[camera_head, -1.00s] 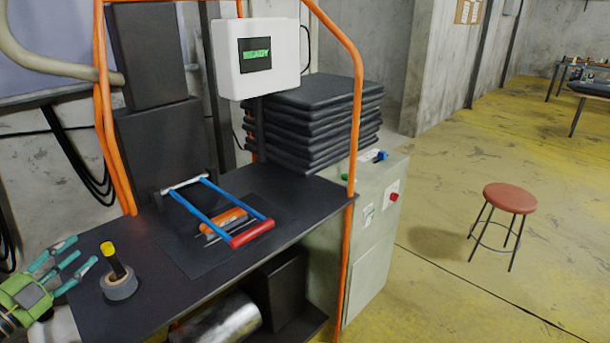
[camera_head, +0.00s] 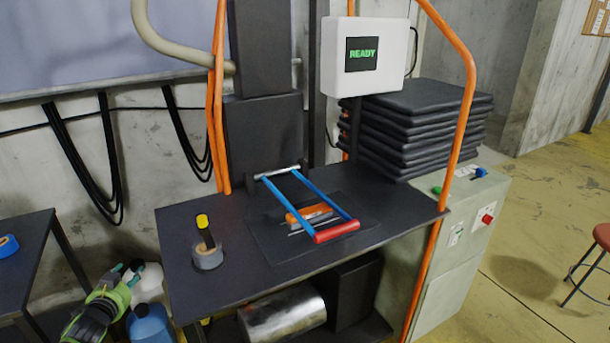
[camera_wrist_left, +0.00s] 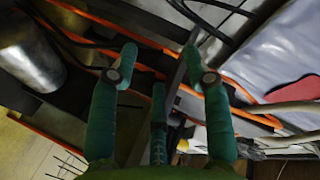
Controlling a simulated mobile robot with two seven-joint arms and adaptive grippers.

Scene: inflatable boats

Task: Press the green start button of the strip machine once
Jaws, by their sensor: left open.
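The strip machine (camera_head: 230,215) is a dark bench inside an orange tube frame. A lever with two blue bars and a red grip (camera_head: 337,232) lies over its top. A screen box (camera_head: 363,57) above reads READY. The green button (camera_head: 437,190) is on the top left edge of the grey-green cabinet (camera_head: 447,265) at the bench's right. My left gripper (camera_head: 125,274) is left of the bench, below its top and far from the button. Its green fingers are spread and empty in the left wrist view (camera_wrist_left: 160,70). My right gripper is not in view.
A blue knob (camera_head: 480,172) and a red button (camera_head: 487,218) are also on the cabinet. A tape roll with a yellow-topped stick (camera_head: 208,255) stands on the bench. Bottles (camera_head: 150,322) are by my left gripper.

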